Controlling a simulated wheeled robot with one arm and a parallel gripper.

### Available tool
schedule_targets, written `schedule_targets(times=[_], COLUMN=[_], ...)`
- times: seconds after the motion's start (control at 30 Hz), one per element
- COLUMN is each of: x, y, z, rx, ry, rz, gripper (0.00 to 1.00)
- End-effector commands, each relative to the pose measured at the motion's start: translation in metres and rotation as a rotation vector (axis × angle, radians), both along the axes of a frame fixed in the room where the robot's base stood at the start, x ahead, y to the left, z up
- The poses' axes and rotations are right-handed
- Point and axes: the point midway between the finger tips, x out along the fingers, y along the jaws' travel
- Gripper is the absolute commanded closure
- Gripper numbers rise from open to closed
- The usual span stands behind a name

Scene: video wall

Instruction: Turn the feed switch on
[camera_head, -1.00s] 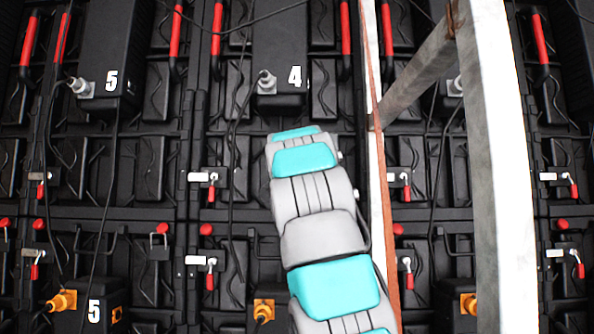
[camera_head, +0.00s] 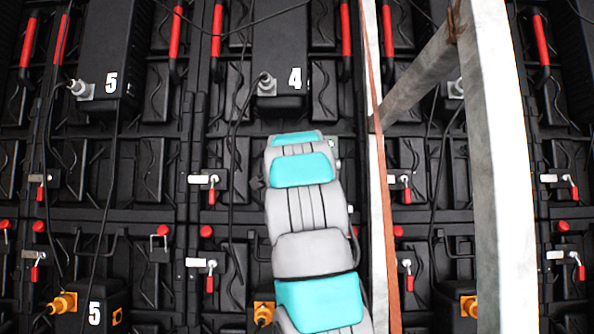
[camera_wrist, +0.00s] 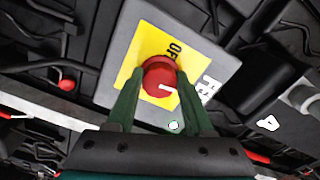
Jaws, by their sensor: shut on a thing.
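The feed switch is a red round knob (camera_wrist: 160,76) on a yellow square plate (camera_wrist: 137,82), set on a grey panel (camera_wrist: 209,62) in the wrist view. Black "OFF" lettering is on the yellow, above the knob. A short white mark on the knob's face points toward the right of the picture. My gripper (camera_wrist: 160,72) has its two green fingers on either side of the knob, shut on it. In the head view, my own arm hides the gripper and the switch.
The black video wall panels (camera_head: 160,155) carry red handles (camera_head: 216,30), latches and hanging cables. A pale upright beam (camera_head: 500,170) and a slanted brace (camera_head: 420,70) stand close to the right of my arm.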

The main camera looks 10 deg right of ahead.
Motion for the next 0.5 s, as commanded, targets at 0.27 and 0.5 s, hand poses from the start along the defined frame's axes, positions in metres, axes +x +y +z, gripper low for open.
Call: schedule_targets(times=[0.27,0.5], x=[0.0014,0.0010], y=[0.0000,-0.0007], z=[-0.0006,-0.0004], rx=[0.116,0.150], ry=[-0.018,-0.027], rz=[0.000,-0.002], gripper=[1.00,1.00])
